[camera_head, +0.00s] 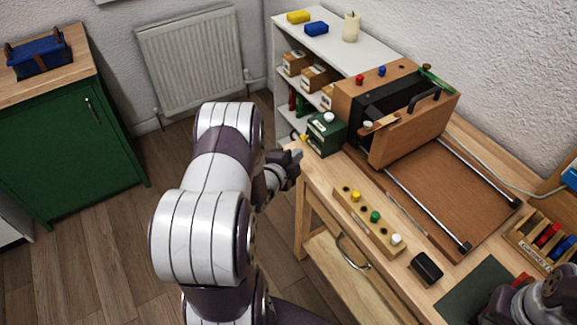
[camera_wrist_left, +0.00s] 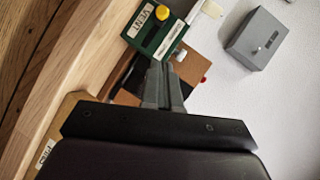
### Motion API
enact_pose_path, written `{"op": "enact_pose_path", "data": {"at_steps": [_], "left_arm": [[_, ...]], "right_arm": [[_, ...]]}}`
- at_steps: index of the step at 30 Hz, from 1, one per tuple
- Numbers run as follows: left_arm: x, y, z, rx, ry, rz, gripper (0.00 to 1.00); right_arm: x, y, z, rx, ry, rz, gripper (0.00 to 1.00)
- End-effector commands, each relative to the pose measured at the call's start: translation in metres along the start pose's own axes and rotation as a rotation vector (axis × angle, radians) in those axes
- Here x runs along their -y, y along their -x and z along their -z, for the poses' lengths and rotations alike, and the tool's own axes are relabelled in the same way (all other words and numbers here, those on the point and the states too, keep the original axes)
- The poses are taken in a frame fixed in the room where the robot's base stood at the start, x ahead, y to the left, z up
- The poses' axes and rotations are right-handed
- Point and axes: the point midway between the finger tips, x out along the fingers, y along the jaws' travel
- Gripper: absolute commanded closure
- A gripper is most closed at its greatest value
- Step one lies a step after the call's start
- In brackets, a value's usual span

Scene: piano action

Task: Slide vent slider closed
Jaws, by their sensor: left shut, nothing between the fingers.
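The green vent box (camera_head: 326,134) stands at the left end of the wooden bench, with a white knob (camera_head: 328,117) on top. A small yellow knob (camera_head: 303,137) shows at its left side. In the left wrist view the box (camera_wrist_left: 146,36) carries a VENT label, and the yellow knob (camera_wrist_left: 161,13) is at its upper edge. My left gripper (camera_head: 296,156) is shut and empty, just in front of the box near the bench edge. In the left wrist view its closed fingertips (camera_wrist_left: 158,66) point at the box, below the yellow knob; whether they touch the box is unclear.
A wooden bellows case (camera_head: 415,120) with a black handle stands behind, beside metal rails (camera_head: 427,207). A wooden strip with coloured knobs (camera_head: 369,222) lies along the front. A white shelf (camera_head: 340,46) stands behind the bench. Floor left of the bench is clear.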

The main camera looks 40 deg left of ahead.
Motion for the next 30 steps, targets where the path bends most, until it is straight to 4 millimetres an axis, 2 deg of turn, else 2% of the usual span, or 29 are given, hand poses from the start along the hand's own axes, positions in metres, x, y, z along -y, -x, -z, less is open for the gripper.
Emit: {"op": "enact_pose_path", "data": {"at_steps": [3,9,27,29,30], "left_arm": [[0.000,0.021,-0.001,0.002,0.001,0.002,1.00],[0.000,0.039,0.000,0.001,0.000,0.000,1.00],[-0.001,0.041,0.000,0.001,0.020,-0.002,1.00],[-0.011,0.041,-0.005,0.027,0.090,-0.048,1.00],[-0.025,0.044,-0.012,0.072,0.166,-0.107,1.00]], "right_arm": [[0.000,-0.001,0.000,0.000,0.000,0.000,1.00],[0.000,-0.001,0.000,0.000,0.000,0.000,1.00],[0.000,-0.001,0.000,0.000,0.000,0.000,1.00],[0.000,-0.001,0.000,0.000,0.000,0.000,1.00],[0.000,-0.001,0.000,0.000,0.000,0.000,1.00]]}}
